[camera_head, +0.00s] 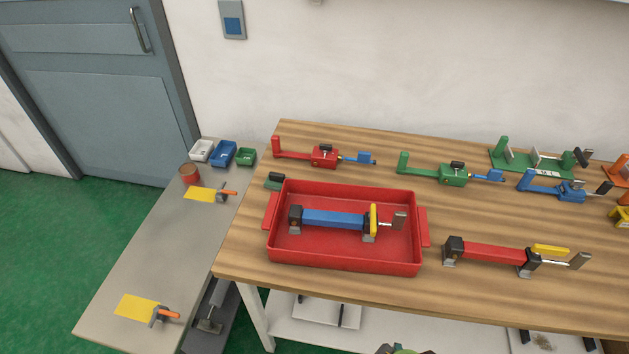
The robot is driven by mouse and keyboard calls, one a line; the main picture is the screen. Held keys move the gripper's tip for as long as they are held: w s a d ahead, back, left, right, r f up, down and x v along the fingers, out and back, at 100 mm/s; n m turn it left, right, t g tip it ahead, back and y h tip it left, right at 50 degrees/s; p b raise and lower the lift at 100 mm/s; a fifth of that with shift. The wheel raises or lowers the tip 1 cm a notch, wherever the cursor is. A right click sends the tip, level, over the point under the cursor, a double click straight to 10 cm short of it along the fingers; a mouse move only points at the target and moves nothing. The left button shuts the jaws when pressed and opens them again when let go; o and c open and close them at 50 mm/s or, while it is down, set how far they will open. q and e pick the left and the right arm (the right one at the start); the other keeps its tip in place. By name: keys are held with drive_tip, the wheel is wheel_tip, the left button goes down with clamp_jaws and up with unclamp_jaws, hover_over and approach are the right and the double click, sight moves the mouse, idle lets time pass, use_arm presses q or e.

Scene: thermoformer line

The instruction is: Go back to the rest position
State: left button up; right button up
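Neither of my grippers shows in the head view, and no arm of mine can be made out. The wooden workbench (240,262) fills the middle and right. On it a red tray (345,262) holds a clamp-like device with a blue bar (333,219), a yellow handle and black end blocks. A similar device with a red bar (493,253) stands on the bench to the right of the tray.
Red (318,156), green (447,174) and blue (556,189) clamps lie along the back. A grey side table (140,265) at left carries small bins (222,153), a reddish pot (189,174) and two orange-handled scrapers (225,193). A grey door (100,90) stands behind; green floor is clear at left.

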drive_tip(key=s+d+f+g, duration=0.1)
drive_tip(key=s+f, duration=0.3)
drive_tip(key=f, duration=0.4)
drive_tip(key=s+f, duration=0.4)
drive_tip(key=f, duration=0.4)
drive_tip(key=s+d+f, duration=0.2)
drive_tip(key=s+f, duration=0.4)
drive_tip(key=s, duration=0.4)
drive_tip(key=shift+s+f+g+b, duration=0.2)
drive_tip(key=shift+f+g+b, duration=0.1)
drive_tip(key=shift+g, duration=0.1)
